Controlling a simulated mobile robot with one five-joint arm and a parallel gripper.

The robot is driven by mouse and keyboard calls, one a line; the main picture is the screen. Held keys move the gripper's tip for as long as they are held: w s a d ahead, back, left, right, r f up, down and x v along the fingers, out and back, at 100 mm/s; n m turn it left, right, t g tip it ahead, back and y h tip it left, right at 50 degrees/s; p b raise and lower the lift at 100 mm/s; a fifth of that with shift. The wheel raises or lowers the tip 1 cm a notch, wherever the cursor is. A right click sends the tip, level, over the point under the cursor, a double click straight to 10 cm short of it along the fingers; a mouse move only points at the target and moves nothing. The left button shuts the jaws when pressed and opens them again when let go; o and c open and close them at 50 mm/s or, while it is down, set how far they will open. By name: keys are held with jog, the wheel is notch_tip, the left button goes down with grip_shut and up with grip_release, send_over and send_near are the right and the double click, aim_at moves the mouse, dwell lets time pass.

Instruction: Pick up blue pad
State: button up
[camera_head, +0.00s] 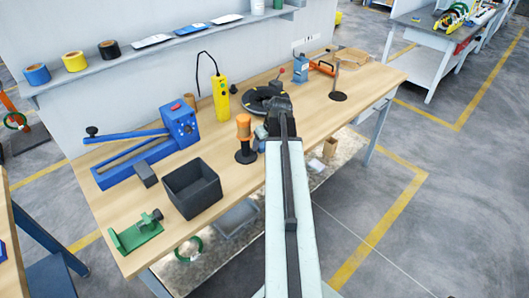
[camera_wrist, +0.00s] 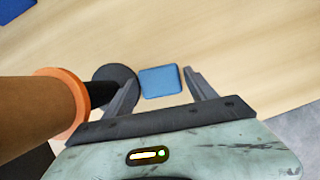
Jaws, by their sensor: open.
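The blue pad (camera_wrist: 160,82) is a small flat square with rounded corners. In the wrist view it lies on the wooden bench top (camera_wrist: 232,45) between my two open fingers. My gripper (camera_wrist: 162,77) is empty, with one finger on each side of the pad; I cannot tell how far above the bench the fingertips are. In the head view my gripper (camera_head: 279,103) is over the bench near the orange-topped post (camera_head: 244,130). My arm hides part of the bench there, and I cannot make out the pad surely.
The post's dark round base (camera_wrist: 114,88) stands close to the left finger in the wrist view. A black round thing (camera_head: 262,97) lies beside my gripper. A yellow pendant (camera_head: 221,96), blue lever tool (camera_head: 180,122) and dark bin (camera_head: 192,189) stand left.

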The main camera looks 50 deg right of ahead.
jog(key=shift+r, duration=0.1)
jog(key=c, duration=1.1)
jog(key=shift+r+p, duration=0.25)
jog(key=shift+p, duration=0.1)
jog(key=p+v, duration=0.3)
jog(key=shift+w+d+r+p, duration=0.2)
jog(key=shift+w+r+p, duration=0.1)
jog(key=shift+r, duration=0.1)
jog(key=s+d, duration=0.2)
jog(key=s, duration=0.2)
jog(key=s+d, duration=0.2)
jog(key=s, duration=0.3)
jog(key=s+d+r+p, duration=0.1)
jog(key=s+d, duration=0.1)
jog(key=s, duration=0.3)
jog(key=shift+s+d, duration=0.1)
jog(key=shift+s, duration=0.05)
